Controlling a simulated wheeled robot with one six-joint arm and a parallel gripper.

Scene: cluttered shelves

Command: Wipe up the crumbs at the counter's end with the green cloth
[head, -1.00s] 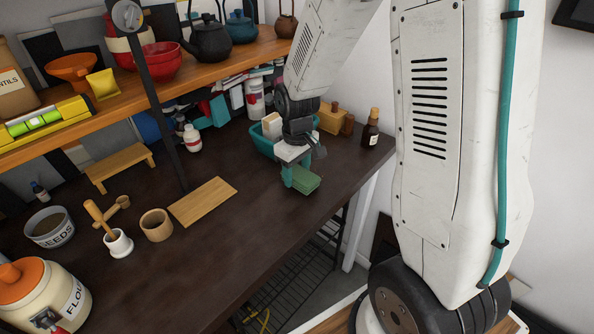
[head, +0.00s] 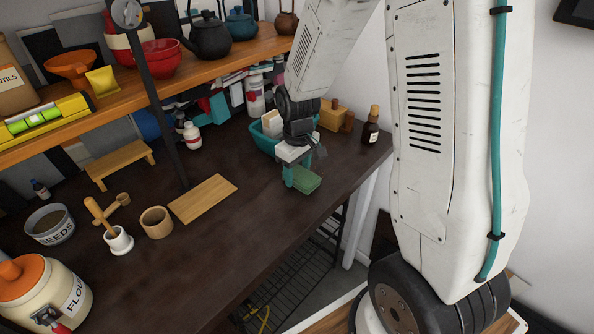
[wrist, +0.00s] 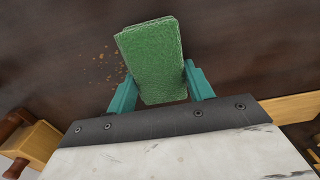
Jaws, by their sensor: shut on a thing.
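My gripper (head: 289,174) is over the right end of the dark counter (head: 262,232), and its teal fingers are shut on the green cloth (head: 306,181). In the wrist view the cloth (wrist: 153,58) is a thick folded pad held between the two fingers (wrist: 162,88). It sticks out past the fingertips. Brown crumbs (wrist: 105,62) lie scattered on the counter just left of the cloth in the wrist view. I cannot make out the crumbs in the head view. Whether the cloth touches the counter is not clear.
A teal bin (head: 263,142) stands close behind my gripper. A wooden box (head: 332,117) and a dark bottle (head: 370,127) stand near the counter's right end. A wooden board (head: 203,198) lies to the left, with a wooden cup (head: 156,223) beside it. The front counter is clear.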

